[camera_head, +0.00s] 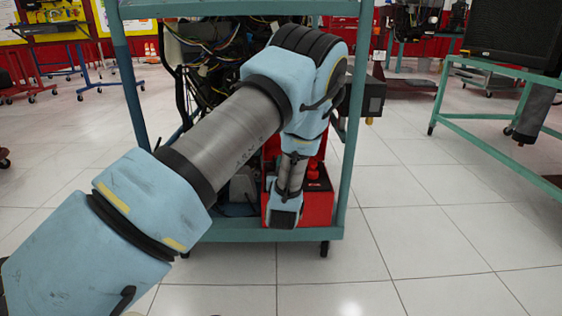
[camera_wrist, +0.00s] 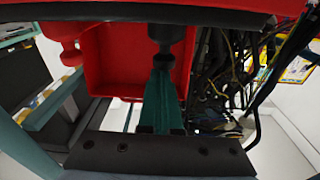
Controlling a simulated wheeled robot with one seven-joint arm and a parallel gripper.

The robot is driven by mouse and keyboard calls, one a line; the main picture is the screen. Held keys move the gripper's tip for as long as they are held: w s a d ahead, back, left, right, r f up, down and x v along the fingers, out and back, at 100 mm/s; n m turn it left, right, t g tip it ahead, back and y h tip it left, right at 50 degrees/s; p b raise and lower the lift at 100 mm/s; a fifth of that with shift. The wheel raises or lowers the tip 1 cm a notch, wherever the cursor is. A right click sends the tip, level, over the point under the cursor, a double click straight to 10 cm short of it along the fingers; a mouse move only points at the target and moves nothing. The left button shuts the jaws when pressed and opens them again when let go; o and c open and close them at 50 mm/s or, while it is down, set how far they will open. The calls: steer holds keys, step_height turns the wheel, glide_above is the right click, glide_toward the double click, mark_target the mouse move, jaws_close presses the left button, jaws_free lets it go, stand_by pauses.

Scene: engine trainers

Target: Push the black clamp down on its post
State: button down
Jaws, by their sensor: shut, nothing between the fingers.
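The black clamp (camera_wrist: 166,36) shows in the wrist view at the upper middle, against a red battery (camera_wrist: 120,72). Its post is not clearly visible, so I cannot tell how far down the clamp sits. My gripper (camera_wrist: 162,70) is shut and empty, its fingertips lined up with the clamp and close to it; I cannot tell whether they touch. In the head view the battery (camera_head: 318,203) stands low in the cart, partly behind my arm. My arm hides the clamp and my gripper there.
A red post or cap (camera_wrist: 71,52) stands on the battery left of the clamp. Wires (camera_wrist: 235,75) hang close on the right. The teal cart frame (camera_head: 349,140) surrounds the battery and engine. Another teal stand (camera_head: 480,118) is at right; open tiled floor lies between.

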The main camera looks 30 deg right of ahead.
steer(key=shift+s+a+f, duration=0.15)
steer(key=shift+s+f, duration=0.05)
steer(key=shift+f, duration=0.35)
